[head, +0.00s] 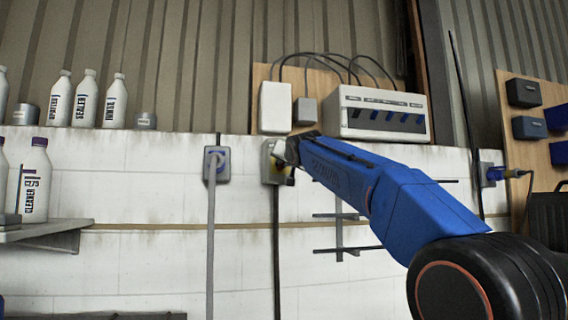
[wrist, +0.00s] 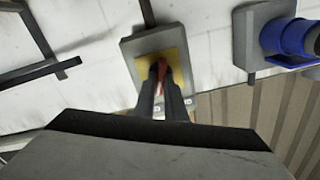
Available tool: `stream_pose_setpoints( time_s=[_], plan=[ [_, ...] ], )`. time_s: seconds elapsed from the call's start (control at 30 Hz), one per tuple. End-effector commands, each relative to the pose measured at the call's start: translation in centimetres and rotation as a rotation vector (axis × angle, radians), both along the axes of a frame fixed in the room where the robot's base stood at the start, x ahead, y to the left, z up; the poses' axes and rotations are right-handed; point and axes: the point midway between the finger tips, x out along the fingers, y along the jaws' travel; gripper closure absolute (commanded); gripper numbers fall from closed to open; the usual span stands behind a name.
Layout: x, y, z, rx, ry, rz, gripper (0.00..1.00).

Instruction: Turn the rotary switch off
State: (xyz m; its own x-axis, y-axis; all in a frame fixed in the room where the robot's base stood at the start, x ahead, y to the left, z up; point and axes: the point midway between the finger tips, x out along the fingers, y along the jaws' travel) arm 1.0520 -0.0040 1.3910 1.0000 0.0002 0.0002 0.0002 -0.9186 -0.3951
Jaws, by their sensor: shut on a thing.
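The rotary switch is a grey wall box (head: 267,162) with a yellow plate, below the white boxes in the head view. In the wrist view its grey housing (wrist: 131,48) and yellow plate (wrist: 177,57) face me, with a red knob (wrist: 159,65) in the middle. My gripper (wrist: 162,72) is at the plate, its dark fingers shut on the red knob. In the head view my gripper (head: 289,155) reaches the box from the right and covers part of it. The fingers hide most of the knob, so its exact angle is hard to tell.
A grey socket with a blue ring (head: 216,163) is on the wall to the left. A breaker panel (head: 382,114) and a white box (head: 275,107) are above. Black wall racks (head: 339,215) are below my arm. Bottles (head: 60,99) stand on the ledge at left.

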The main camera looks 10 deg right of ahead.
Motion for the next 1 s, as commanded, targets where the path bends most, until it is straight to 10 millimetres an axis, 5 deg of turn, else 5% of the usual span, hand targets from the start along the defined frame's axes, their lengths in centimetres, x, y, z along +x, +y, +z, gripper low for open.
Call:
stream_pose_setpoints(
  time_s=[1.0],
  plan=[
    [0.02, 0.49, -0.16, -0.924, 0.003, 0.001, 1.0]
  ],
)
